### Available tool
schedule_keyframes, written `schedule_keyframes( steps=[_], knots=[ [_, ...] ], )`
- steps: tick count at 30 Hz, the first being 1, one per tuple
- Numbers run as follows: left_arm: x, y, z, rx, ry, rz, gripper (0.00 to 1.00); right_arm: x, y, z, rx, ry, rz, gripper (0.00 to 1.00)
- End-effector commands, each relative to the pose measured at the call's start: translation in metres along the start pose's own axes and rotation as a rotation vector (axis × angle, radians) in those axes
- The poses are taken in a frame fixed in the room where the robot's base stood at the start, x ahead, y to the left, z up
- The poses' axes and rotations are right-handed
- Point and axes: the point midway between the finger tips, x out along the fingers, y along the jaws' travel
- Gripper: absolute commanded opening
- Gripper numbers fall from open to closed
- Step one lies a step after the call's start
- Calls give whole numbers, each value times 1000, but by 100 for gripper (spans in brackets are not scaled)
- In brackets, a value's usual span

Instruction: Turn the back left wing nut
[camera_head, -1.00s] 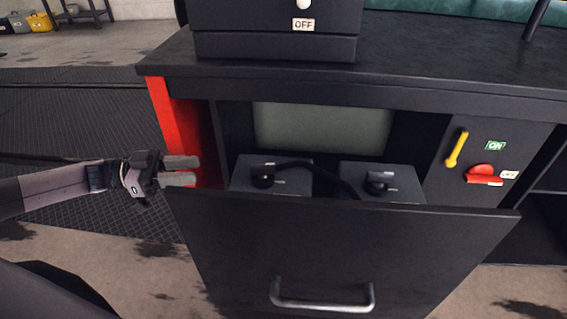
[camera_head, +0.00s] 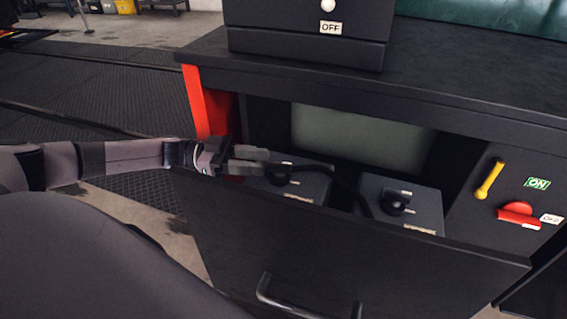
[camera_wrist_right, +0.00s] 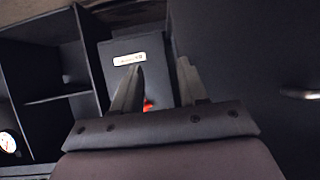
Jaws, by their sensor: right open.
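Two dark grey boxes sit in an open drawer in the head view, a left box (camera_head: 318,186) and a right box (camera_head: 428,205). Each has a round black fitting on top, the left fitting (camera_head: 279,177) and the right fitting (camera_head: 396,205), with small light metal pieces beside them. I cannot tell for certain which piece is the back left wing nut. My left gripper (camera_head: 264,162) is open, pointing right, at the left box's left edge near its fitting. It partly covers that box. My right gripper (camera_wrist_right: 158,82) is open and empty in the right wrist view.
The drawer front (camera_head: 330,235) with its metal handle stands below the boxes. A black cable (camera_head: 345,188) runs between the boxes. A yellow lever (camera_head: 489,179) and a red switch (camera_head: 519,213) are at the right. A black worktop (camera_head: 470,75) overhangs behind.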

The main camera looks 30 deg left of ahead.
Motion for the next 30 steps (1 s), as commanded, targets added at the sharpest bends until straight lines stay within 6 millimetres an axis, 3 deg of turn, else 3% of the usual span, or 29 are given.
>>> schedule_keyframes(
  steps=[9,21,24,25,30],
  knots=[
    [47,1,0,0,3,3,39,2,-2,-4,-5,13,-6,43],
    [57,1,0,-1,1,1,39,1,-4,-9,-6,24,-9,43],
    [57,1,0,-1,1,1,7,1,-4,-8,-6,24,-9,43],
    [57,1,0,-1,1,1,0,1,-4,-8,-6,23,-9,43],
    [57,1,0,0,1,5,0,0,-4,-6,-5,19,-9,43]
  ],
)
